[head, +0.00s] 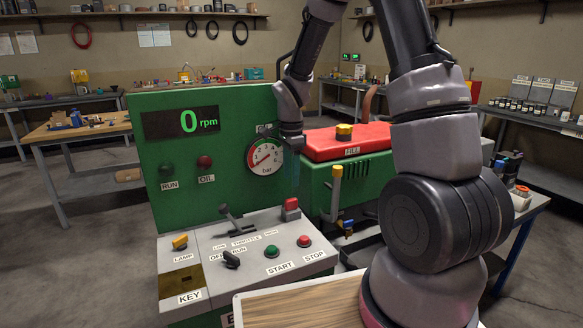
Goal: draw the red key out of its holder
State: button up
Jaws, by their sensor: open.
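A small red-topped piece (291,204), which looks like the red key, stands upright at the back right of the sloping grey control panel (215,262). Its lower part sits in a grey block that seems to be its holder. My gripper (291,172) hangs above it, pointing down in front of the green upright panel. Its fingers are thin and hard to make out against the green. It is open and appears empty. A brass plate (181,283) above the KEY label lies at the panel's front left.
Near the red piece are a black throttle lever (238,222), a green START button (272,251) and a red STOP button (304,241). A yellow-topped post (336,185) rises at right.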

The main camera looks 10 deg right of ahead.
aim_at(291, 199)
notch_tip(291, 199, down, 9)
jog(key=shift+f, duration=0.1)
dwell(0.3)
grip_shut()
